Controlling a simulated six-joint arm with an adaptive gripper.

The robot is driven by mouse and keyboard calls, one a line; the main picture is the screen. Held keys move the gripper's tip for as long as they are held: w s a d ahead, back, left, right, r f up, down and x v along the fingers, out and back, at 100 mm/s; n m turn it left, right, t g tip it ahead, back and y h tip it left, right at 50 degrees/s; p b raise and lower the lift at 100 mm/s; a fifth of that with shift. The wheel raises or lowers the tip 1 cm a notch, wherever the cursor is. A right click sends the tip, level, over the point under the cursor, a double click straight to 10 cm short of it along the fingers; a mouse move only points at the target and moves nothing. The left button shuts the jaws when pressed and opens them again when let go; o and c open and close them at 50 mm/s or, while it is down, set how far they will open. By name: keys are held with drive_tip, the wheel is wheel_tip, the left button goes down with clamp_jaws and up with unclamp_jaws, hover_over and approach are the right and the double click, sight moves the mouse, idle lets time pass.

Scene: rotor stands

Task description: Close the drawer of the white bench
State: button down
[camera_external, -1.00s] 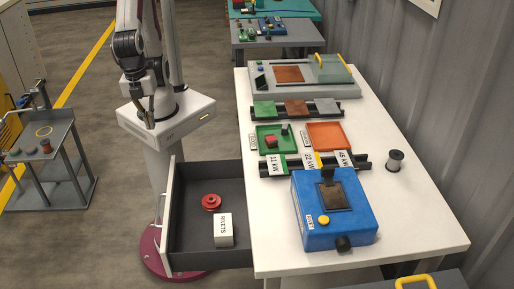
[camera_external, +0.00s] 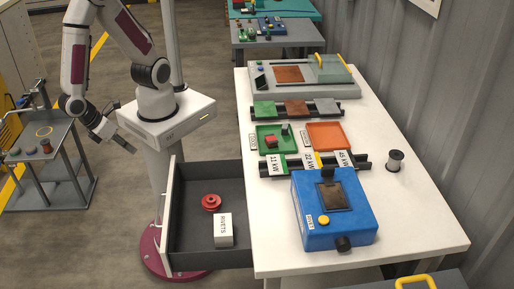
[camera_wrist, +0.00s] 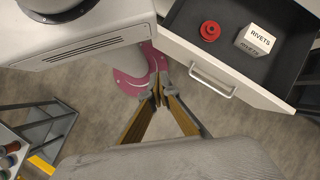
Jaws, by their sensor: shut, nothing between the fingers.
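The white bench (camera_external: 420,225) has its drawer (camera_external: 180,235) pulled out to the left, with a dark inside and a white front. The drawer front and its bar handle (camera_wrist: 213,79) show in the wrist view. Inside lie a red round part (camera_external: 211,202) and a white box marked RIVETS (camera_external: 223,230). My gripper (camera_external: 107,136) is shut and empty, in the air left of the drawer front and farther back. In the wrist view my gripper (camera_wrist: 160,92) points down beside the handle, apart from it.
A grey cart (camera_external: 45,150) with small parts stands at the left. The bench top holds a blue machine (camera_external: 335,215), a green tray (camera_external: 268,147), an orange tray (camera_external: 325,136) and a spool (camera_external: 395,161).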

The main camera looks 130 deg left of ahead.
wheel_tip(320, 180, down, 10)
drive_tip(key=s+d+m+t, duration=0.1)
drive_tip(key=d+m+t, duration=0.1)
drive_tip(key=m+t, duration=0.3)
drive_tip(key=m, duration=0.3)
drive_tip(key=shift+s+r+y, duration=0.2)
drive_tip(key=shift+s+y, duration=0.05)
drive_tip(key=shift+y, duration=0.15)
drive_tip(key=shift+w+f, duration=0.1)
drive_tip(key=w+a+r+x, duration=0.1)
drive_tip(key=r+x, duration=0.1)
drive_tip(key=x, duration=1)
drive_tip(key=shift+w+a, duration=0.25)
drive_tip(key=shift+w, duration=0.15)
drive_tip(key=shift+w+a+f, duration=0.1)
drive_tip(key=shift+f, duration=0.05)
drive_tip(key=shift+w+a, duration=3.35)
drive_tip(key=shift+s+d, duration=0.1)
drive_tip(key=shift+d, duration=0.05)
